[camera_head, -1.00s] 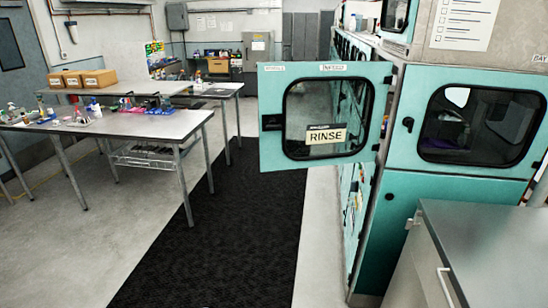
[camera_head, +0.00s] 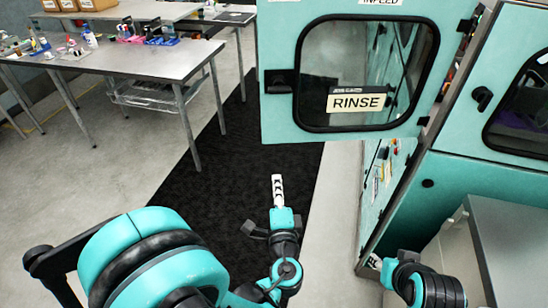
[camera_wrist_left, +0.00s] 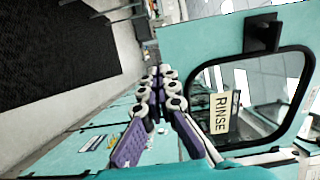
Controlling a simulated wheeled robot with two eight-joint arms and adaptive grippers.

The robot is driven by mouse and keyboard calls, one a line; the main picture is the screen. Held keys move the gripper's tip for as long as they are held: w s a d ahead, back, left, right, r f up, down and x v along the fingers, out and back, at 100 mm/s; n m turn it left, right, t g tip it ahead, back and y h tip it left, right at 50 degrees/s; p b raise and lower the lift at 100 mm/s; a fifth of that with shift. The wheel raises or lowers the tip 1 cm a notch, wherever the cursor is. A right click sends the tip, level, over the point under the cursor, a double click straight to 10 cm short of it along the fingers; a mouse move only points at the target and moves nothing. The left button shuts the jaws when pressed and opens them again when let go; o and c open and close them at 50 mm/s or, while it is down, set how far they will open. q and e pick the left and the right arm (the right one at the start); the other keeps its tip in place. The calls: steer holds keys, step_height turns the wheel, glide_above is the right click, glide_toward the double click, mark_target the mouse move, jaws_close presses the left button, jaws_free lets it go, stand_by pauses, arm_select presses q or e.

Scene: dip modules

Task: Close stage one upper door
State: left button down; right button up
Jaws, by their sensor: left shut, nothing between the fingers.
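The teal upper door (camera_head: 350,135) stands swung open, with a dark-framed window and a RINSE label (camera_head: 356,102). Its hinges are on its right side, and a black latch (camera_head: 279,81) is on its left edge. My left gripper (camera_head: 277,180) is shut and empty, below the door's lower edge and apart from it in the head view. In the left wrist view the fingers (camera_wrist_left: 161,88) are together in front of the turned door (camera_wrist_left: 262,95), beside its window. The gap between fingers and door is hard to judge.
The teal cabinet (camera_head: 505,95) stands at the right with a second windowed front. A grey-topped counter (camera_head: 515,235) is below it. A metal table (camera_head: 150,58) with small items is at the left. A black floor mat (camera_head: 215,180) runs clear between them.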

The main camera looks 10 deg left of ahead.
arm_select(q)
steer(key=b+x, duration=0.1)
steer(key=x, duration=1.2)
steer(key=shift+w, duration=0.35)
steer(key=shift+w+a, duration=0.1)
steer(key=shift+a, duration=0.1)
